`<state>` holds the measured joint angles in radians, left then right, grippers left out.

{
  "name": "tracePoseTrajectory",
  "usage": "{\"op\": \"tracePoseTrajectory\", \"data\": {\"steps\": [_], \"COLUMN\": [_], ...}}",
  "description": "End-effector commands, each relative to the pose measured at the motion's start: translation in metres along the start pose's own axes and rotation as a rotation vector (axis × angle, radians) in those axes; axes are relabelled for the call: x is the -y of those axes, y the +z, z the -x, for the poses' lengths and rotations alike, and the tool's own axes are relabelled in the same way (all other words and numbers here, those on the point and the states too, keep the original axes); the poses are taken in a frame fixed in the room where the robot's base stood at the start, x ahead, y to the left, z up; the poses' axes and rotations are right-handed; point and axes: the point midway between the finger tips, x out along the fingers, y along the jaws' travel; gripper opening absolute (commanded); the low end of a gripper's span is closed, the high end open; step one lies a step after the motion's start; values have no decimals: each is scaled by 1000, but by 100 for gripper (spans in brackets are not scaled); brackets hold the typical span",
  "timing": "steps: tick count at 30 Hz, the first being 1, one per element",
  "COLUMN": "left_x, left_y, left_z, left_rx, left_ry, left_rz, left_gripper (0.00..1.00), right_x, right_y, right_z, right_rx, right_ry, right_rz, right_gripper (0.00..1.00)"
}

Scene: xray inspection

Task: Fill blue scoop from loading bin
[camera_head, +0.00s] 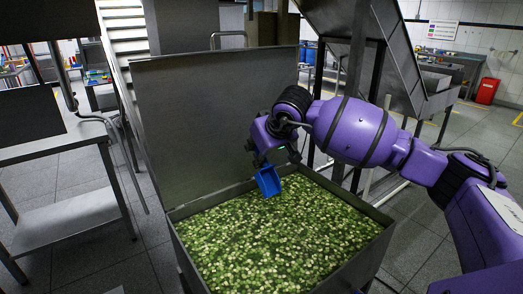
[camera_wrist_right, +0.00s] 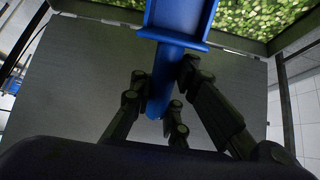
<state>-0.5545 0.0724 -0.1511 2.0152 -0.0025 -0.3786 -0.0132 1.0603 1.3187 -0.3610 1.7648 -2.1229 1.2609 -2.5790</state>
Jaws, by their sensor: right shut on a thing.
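The blue scoop (camera_head: 268,181) hangs over the back part of the loading bin (camera_head: 346,270), just above the green and pale chopped pieces (camera_head: 275,232). My right gripper (camera_head: 268,160) is shut on the scoop's handle. The right wrist view shows the fingers (camera_wrist_right: 168,108) around the blue handle (camera_wrist_right: 164,85), with the scoop body (camera_wrist_right: 180,15) toward the green pieces (camera_wrist_right: 248,15). Whether the scoop holds any pieces cannot be seen. My left gripper is in neither view.
A tall metal panel (camera_head: 200,120) rises behind the bin. A steel table (camera_head: 65,212) stands at the left. A sloping metal chute (camera_head: 370,50) is behind my right arm. A red bin (camera_head: 487,91) stands far right.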

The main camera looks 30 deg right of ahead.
Motion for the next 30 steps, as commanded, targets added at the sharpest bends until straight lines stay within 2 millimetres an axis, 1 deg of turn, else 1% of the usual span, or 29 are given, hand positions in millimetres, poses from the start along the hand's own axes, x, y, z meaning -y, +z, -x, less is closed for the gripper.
{"op": "tracePoseTrajectory", "data": {"steps": [1,3,8,17,30], "left_x": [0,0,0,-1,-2], "left_y": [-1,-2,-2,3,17], "left_z": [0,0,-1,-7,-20], "left_rx": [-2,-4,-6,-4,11], "left_ry": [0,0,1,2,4], "left_rz": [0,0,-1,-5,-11], "left_gripper": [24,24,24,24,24], "right_x": [-6,-10,-10,-8,-5], "right_y": [-3,-4,-1,15,43], "right_z": [0,0,-4,-24,-57], "right_rx": [-10,-18,-19,-15,-16], "right_ry": [-2,-4,-5,-6,-6], "right_rz": [-3,-3,-2,-3,-3], "right_gripper": [0,0,0,0,0]}}
